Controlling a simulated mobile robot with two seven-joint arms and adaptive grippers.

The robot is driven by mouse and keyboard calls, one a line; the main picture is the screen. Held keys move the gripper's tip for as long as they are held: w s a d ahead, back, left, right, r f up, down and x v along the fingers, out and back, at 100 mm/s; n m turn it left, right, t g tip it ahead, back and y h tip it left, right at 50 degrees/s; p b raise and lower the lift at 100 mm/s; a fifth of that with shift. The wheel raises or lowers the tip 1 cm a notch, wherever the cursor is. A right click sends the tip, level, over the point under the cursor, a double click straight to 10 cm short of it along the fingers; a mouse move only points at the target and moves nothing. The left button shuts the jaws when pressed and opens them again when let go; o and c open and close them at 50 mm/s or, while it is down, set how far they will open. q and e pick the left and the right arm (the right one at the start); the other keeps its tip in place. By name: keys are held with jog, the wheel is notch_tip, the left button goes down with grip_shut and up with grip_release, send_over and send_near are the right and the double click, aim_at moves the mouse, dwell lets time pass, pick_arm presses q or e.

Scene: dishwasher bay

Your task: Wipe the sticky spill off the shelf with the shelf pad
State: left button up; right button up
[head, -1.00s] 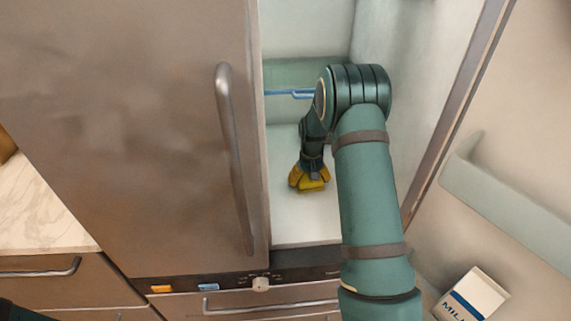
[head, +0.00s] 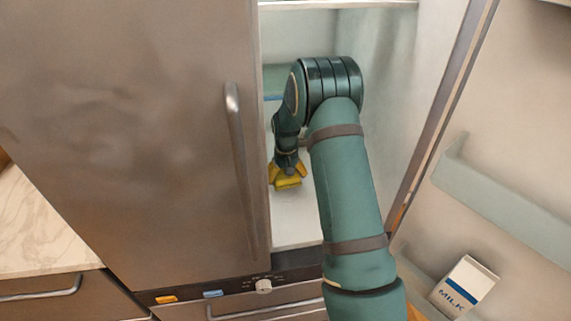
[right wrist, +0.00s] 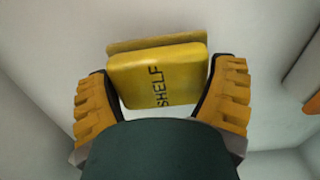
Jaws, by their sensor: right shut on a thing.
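The yellow shelf pad (right wrist: 160,75), printed "SHELF", is between the orange fingers of my right gripper (right wrist: 162,95) in the right wrist view. In the head view, my right gripper (head: 287,171) reaches down inside the open fridge compartment, with the pad (head: 288,184) under its fingers. The pad is low over the white shelf (head: 297,222); I cannot tell whether it touches. I see no sticky spill on the visible shelf; my arm and gripper hide part of it. My left gripper is not in view.
A closed brown door (head: 130,130) with a long handle (head: 240,165) bounds the compartment on the left. The open door with a bin (head: 510,205) and a milk carton (head: 465,288) is on the right. A drawer (head: 270,305) lies below.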

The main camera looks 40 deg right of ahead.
notch_tip(320, 180, up, 3)
jog(key=shift+w+a+f+p, duration=0.1)
jog(key=shift+f+p, duration=0.05)
jog(key=shift+p, duration=0.65)
jog(key=shift+r+p, duration=0.5)
jog(key=shift+r, duration=0.3)
jog(key=shift+a, duration=0.1)
